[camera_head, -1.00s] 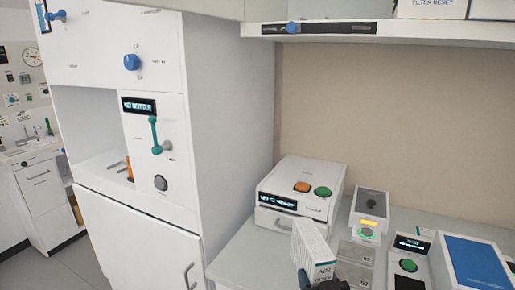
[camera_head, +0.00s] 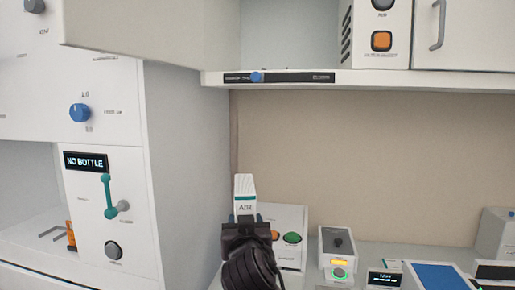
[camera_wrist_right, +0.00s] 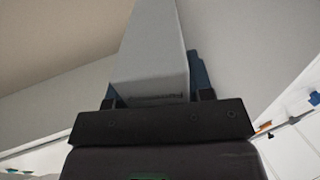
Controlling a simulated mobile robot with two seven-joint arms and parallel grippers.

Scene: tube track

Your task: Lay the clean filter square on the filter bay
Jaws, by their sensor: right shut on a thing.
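A white block marked "AIR" (camera_head: 245,188) with a teal stripe stands up from my right gripper (camera_head: 245,219); I take it as the clean filter square. My right gripper is shut on its lower end and holds it in front of the counter and back wall. In the right wrist view the pale block (camera_wrist_right: 152,55) rises from between the fingers (camera_wrist_right: 160,95). An open recess (camera_head: 290,42) in the overhead cabinet, beside an orange button (camera_head: 381,41), may be the filter bay; I cannot tell for sure. My left gripper is not in view.
The overhead shelf edge (camera_head: 300,77) juts out above the block. A tall white cabinet (camera_head: 185,170) stands left, its display reading "NO BOTTLE". A white box (camera_head: 290,215), a small lit device (camera_head: 338,243) and a blue-topped box (camera_head: 437,276) are on the counter.

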